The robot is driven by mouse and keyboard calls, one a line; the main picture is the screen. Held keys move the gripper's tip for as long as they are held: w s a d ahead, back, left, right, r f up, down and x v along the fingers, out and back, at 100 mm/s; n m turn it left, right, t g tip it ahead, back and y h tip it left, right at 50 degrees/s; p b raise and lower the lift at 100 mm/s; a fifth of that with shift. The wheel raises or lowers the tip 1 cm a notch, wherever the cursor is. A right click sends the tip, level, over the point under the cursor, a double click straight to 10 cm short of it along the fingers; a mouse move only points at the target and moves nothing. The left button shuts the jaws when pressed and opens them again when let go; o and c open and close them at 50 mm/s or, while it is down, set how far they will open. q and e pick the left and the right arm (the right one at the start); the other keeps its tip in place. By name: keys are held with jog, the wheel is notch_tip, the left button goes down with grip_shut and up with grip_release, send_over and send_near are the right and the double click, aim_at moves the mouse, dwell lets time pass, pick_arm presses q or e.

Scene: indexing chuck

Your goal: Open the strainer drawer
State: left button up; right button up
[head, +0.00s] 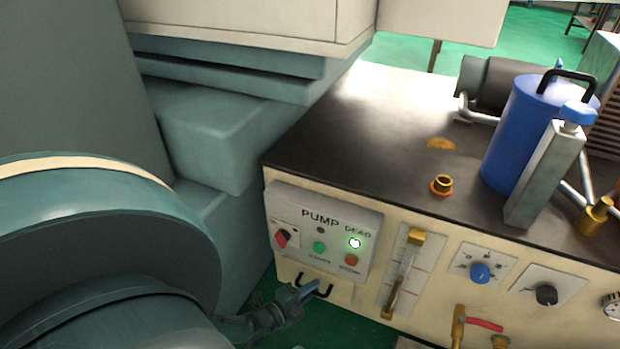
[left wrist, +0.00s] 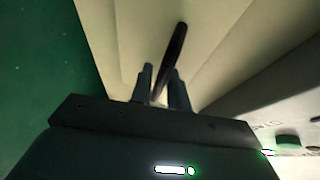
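The strainer drawer (head: 342,293) is a cream front low on the machine, below the pump panel, and looks closed. Its black handle (head: 322,290) is partly hidden by my left gripper (head: 308,288). In the left wrist view the dark handle (left wrist: 176,48) slants across the cream front, its near end between the two fingers of my left gripper (left wrist: 160,85). The fingers stand apart with a gap around the bar. I cannot tell whether either finger touches it. My right gripper is in neither view.
The pump panel (head: 325,235) with its buttons and lit lamp sits just above the handle. A sight gauge (head: 404,272) and knobs are to the right. A blue cylinder (head: 522,130) stands on the dark top (head: 370,140). Green floor (left wrist: 40,80) is clear left of the drawer.

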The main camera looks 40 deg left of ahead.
pick_arm(q)
grip_shut()
jog(key=shift+s, duration=0.1)
